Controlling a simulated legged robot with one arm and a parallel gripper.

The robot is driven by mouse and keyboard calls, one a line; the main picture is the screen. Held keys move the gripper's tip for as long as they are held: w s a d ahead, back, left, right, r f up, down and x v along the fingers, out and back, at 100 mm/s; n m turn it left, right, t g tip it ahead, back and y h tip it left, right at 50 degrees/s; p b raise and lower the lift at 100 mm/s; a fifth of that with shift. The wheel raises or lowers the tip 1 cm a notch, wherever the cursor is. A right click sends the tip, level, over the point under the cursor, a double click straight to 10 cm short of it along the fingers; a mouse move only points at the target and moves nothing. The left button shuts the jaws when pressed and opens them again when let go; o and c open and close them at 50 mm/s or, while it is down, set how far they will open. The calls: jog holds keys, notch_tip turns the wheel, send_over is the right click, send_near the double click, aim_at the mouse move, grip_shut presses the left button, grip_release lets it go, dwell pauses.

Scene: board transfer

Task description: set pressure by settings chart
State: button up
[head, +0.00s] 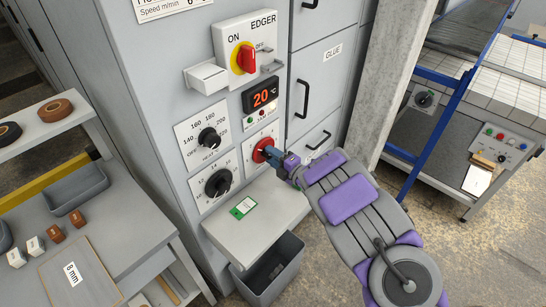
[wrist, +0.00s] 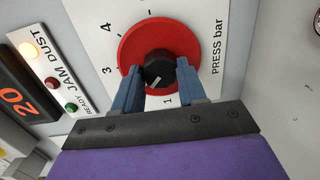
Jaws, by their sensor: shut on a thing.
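The pressure knob (wrist: 158,66) has a black centre on a red disc (wrist: 150,38), beside the label PRESS bar (wrist: 217,48). Its scale shows 1, 3 and 4; a finger may hide other marks. A short white line on the knob slants to the lower left, between the 1 and 3 sides; its exact reading is unclear. My gripper (wrist: 157,84) is shut on the knob, one blue finger at each side. In the head view the red dial (head: 262,149) is partly covered by my gripper (head: 273,158). A sign reading Speed m/min (head: 172,8) is cut off at the top.
Two black knobs (head: 209,138) (head: 218,183), a 20 °C display (head: 261,95) and the EDGER switch (head: 246,58) surround the dial. A board marked 8 mm (head: 95,278) lies at left.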

jog(key=o, duration=0.8)
jog(key=shift+s+f, duration=0.15)
jog(key=shift+f, duration=0.15)
jog(key=shift+c, duration=0.2)
jog(key=shift+o, duration=1.4)
jog(key=shift+a+r, duration=0.1)
jog(key=shift+r, duration=0.05)
jog(key=p+v, duration=0.3)
jog(key=v, duration=1.4)
